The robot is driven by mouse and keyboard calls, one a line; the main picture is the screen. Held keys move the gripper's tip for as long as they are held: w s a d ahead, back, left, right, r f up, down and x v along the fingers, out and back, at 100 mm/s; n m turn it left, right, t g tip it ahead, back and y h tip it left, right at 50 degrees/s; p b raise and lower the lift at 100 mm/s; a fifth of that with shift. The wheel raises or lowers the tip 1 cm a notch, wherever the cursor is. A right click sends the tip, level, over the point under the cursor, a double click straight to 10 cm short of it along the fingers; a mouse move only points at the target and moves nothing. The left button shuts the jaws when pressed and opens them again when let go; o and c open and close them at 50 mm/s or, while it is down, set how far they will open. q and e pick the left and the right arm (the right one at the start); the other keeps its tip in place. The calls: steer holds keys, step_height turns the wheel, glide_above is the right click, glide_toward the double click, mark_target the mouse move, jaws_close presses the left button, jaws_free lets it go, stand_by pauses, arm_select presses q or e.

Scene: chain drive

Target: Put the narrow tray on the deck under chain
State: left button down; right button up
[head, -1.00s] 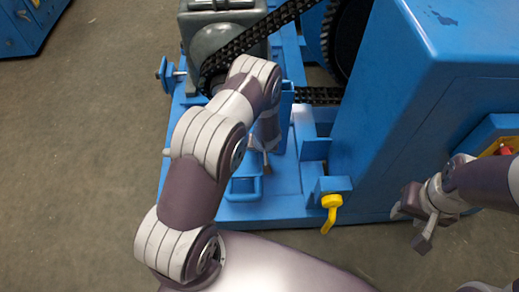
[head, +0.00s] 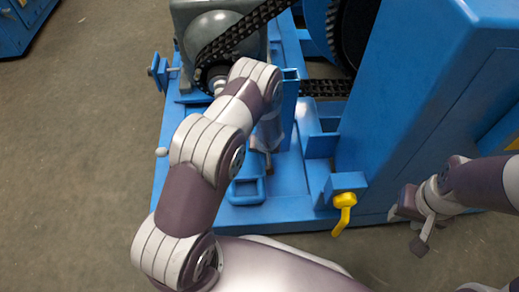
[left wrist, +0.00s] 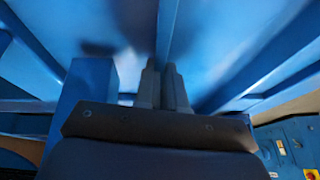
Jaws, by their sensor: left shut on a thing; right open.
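The blue deck (head: 285,182) is the flat base of the machine, and the black chain (head: 245,33) runs above it from a small sprocket. A narrow blue tray (head: 248,197) shows its near end low over the deck; the forearm hides much of it, and I cannot tell whether it touches the deck. My left gripper (head: 267,163) is mostly hidden behind its own wrist. In the left wrist view its fingers are shut on a thin blue wall (left wrist: 167,40), which looks like the tray's. My right gripper (head: 409,228) is open and empty over the floor.
A tall blue housing (head: 415,110) stands to the right of the deck. A yellow handle (head: 343,212) sticks out at the front edge. A grey motor (head: 220,32) stands at the back. Blue brackets (head: 320,143) rise beside the tray.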

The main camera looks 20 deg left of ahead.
arm_select(q)
steer(key=shift+w+r, duration=0.1)
steer(key=shift+r, duration=0.15)
steer(key=c, duration=1.5)
jaws_free()
steer(key=shift+f, duration=0.25)
steer(key=shift+o, duration=1.3)
steer(key=shift+r, duration=0.1)
steer(key=s+d+r+m+h+p, duration=0.1)
steer(key=s+d+r+p, duration=0.1)
steer(key=r, duration=0.6)
steer(key=s+d+r+h+p, duration=0.1)
steer(key=s+d+r+p, duration=0.15)
steer(key=r, duration=0.55)
steer(key=s+d+r+m+h+p, duration=0.1)
steer(key=s+d+r+p, duration=0.15)
steer(key=r, duration=0.45)
steer(key=s+a+r+m+g, duration=0.2)
steer(key=s+a+r, duration=0.1)
steer(key=s+r, duration=0.8)
steer(key=s, duration=0.3)
steer(key=shift+s+a, duration=0.15)
steer(key=shift+s, duration=0.2)
